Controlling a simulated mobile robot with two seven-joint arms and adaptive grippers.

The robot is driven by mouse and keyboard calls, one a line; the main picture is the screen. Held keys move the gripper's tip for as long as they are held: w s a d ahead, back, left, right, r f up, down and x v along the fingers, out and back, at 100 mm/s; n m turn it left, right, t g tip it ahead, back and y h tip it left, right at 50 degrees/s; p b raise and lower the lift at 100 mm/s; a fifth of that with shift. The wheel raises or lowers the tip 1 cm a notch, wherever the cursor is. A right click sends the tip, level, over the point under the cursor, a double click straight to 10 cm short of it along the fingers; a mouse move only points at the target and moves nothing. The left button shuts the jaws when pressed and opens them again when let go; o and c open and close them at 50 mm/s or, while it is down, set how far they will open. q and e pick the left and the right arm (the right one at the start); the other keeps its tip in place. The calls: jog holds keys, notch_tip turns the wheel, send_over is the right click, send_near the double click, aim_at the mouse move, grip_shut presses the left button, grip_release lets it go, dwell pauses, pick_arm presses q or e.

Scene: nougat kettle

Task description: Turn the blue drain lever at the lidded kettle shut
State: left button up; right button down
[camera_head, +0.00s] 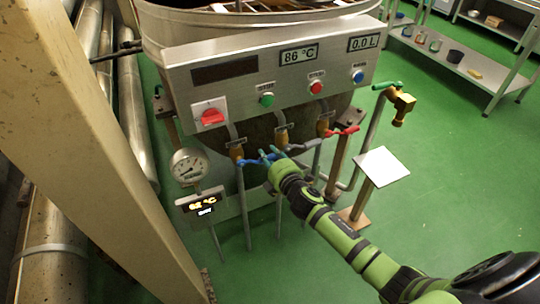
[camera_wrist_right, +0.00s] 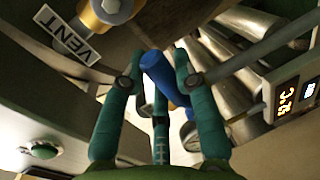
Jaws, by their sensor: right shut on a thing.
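The kettle (camera_head: 165,28) is a big metal vessel at the top of the head view, behind a slanted control panel (camera_head: 190,75). The blue drain lever (camera_head: 250,162) is on the leftmost brass valve (camera_head: 236,151) below the panel. My right gripper (camera_head: 267,155) reaches it from the lower right and is shut on it. In the right wrist view the blue lever (camera_wrist_right: 160,72) lies between the green fingers (camera_wrist_right: 160,65), its rounded end showing. The lever's exact angle is hard to tell. My left gripper is not in view.
A grey lever (camera_head: 303,145) and a red lever (camera_head: 343,131) are close to the right of my gripper. A gauge (camera_head: 187,166) and a small display (camera_head: 201,204) are at its left. A VENT label (camera_wrist_right: 70,35) shows in the wrist view.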

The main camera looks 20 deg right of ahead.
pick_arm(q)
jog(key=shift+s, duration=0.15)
pick_arm(e)
jog(key=c, duration=0.9)
grip_release()
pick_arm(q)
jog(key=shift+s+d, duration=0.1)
pick_arm(e)
jog(key=shift+s, duration=0.35)
jog(key=s, duration=0.3)
jog(key=s+r, duration=0.1)
jog(key=s, duration=0.3)
jog(key=s+r, duration=0.1)
jog(key=s, duration=0.3)
jog(key=shift+d+r, duration=0.2)
